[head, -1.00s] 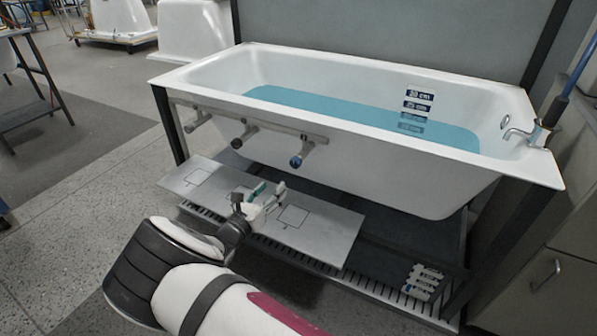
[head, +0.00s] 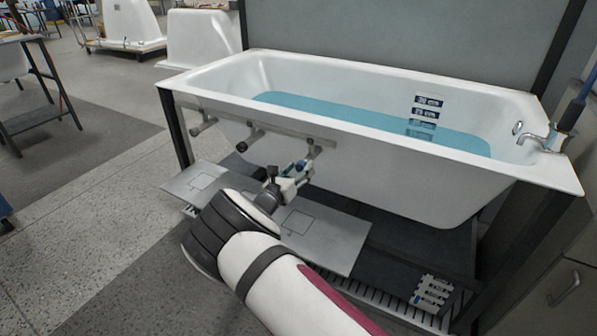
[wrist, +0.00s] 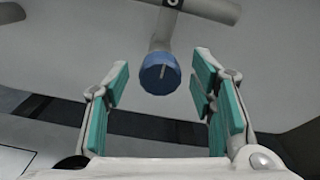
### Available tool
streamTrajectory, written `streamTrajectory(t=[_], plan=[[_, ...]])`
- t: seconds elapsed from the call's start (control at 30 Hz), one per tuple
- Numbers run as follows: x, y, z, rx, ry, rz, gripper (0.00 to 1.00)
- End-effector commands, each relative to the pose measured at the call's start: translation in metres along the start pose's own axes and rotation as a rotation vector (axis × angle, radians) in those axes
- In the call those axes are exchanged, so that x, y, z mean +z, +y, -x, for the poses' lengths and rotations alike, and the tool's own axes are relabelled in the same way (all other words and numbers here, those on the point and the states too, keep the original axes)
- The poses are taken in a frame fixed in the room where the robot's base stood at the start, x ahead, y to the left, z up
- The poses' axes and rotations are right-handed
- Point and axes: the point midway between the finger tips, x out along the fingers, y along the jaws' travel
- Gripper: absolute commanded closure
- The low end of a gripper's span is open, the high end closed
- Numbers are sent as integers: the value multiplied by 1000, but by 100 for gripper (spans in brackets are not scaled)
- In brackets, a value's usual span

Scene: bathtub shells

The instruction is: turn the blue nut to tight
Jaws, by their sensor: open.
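The blue nut (wrist: 160,74) is a round knob with a pale line on its face, on a grey stem below a bar. In the wrist view it shows between and beyond my open fingers, with a gap on both sides. In the head view the blue nut (head: 301,164) is the rightmost of three fittings on the bar (head: 270,129) under the tub's front rim. My gripper (wrist: 160,95) has teal pads and is empty. In the head view my gripper (head: 298,176) is just at the nut and partly overlaps it.
The white bathtub (head: 400,180) holds blue water. Two dark-ended fittings (head: 243,146) (head: 196,131) hang to the left. A grey shelf board (head: 335,245) lies below my gripper. A tap (head: 545,140) stands at the right rim. Open floor lies at left.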

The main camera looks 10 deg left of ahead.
Motion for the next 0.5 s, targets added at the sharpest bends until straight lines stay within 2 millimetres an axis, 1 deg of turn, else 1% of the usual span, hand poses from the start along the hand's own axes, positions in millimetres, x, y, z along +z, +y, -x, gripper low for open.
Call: streamTrajectory(t=[0.2, 0.27, 0.3, 0.37, 0.4, 0.43, 0.5], plan=[[0, 0, 0, 0, 0, 0, 49], [0, 0, 0, 0, 0, 0, 63], [0, 0, 0, 0, 0, 0, 72], [0, 0, 0, 0, 0, 0, 85], [0, 0, 0, 0, 0, 0, 94], [0, 0, 0, 0, 0, 0, 97], [0, 0, 0, 0, 0, 0, 97]])
